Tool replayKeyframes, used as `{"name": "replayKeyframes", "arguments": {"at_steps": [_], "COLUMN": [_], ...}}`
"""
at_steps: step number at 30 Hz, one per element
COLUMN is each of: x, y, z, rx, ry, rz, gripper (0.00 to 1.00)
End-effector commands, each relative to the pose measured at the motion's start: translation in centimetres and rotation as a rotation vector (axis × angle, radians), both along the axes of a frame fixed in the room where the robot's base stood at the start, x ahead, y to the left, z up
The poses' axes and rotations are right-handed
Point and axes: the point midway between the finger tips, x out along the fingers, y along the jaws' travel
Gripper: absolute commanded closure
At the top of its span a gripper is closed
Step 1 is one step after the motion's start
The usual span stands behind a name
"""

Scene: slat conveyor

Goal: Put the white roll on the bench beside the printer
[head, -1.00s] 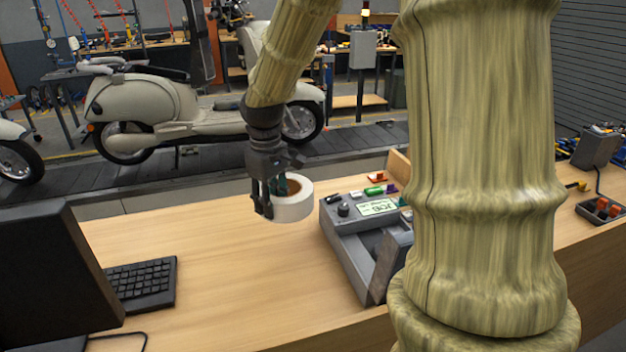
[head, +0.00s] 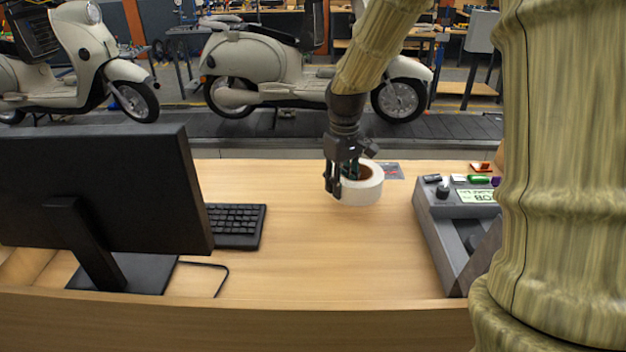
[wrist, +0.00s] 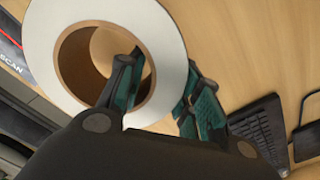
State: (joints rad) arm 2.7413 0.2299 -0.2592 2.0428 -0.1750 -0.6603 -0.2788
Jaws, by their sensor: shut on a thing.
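The white roll (head: 362,190) has a brown cardboard core and is held by my gripper (head: 341,187) over the bench (head: 310,255). In the wrist view one finger of my gripper (wrist: 160,98) is inside the core and the other is outside, pinching the wall of the white roll (wrist: 45,42). I cannot tell whether the roll touches the bench top. The grey printer (head: 436,235) stands on the bench to the right of the roll, with bare wood between them. My arm hides the printer's right part.
A monitor (head: 110,190) and a black keyboard (head: 236,226) stand on the left of the bench. A flat grey card (head: 391,171) lies behind the roll. Small coloured items sit behind the printer. Scooters stand on the conveyor (head: 270,124) beyond. The bench middle is clear.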

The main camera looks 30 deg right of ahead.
Motion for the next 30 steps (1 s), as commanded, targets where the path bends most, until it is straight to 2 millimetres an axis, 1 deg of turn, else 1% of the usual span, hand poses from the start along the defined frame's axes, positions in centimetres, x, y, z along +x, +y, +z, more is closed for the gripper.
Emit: {"name": "replayKeyframes", "arguments": {"at_steps": [1, 9, 13, 16, 24, 30], "x": [0.9, 5.5, 7.1, 7.8, 9.0, 8.8], "y": [0.4, 2.4, 3.1, 3.5, 4.0, 4.0], "z": [0.1, -0.3, -0.5, -0.7, -0.9, -3.4], "rx": [-0.001, -0.001, -0.001, -0.001, 0.000, 0.001], "ry": [0.000, -0.001, -0.002, -0.002, 0.000, 0.002], "rz": [0.001, 0.001, 0.001, 0.001, 0.001, 0.000], "gripper": [1.00, 1.00, 1.00, 1.00, 1.00, 1.00]}}
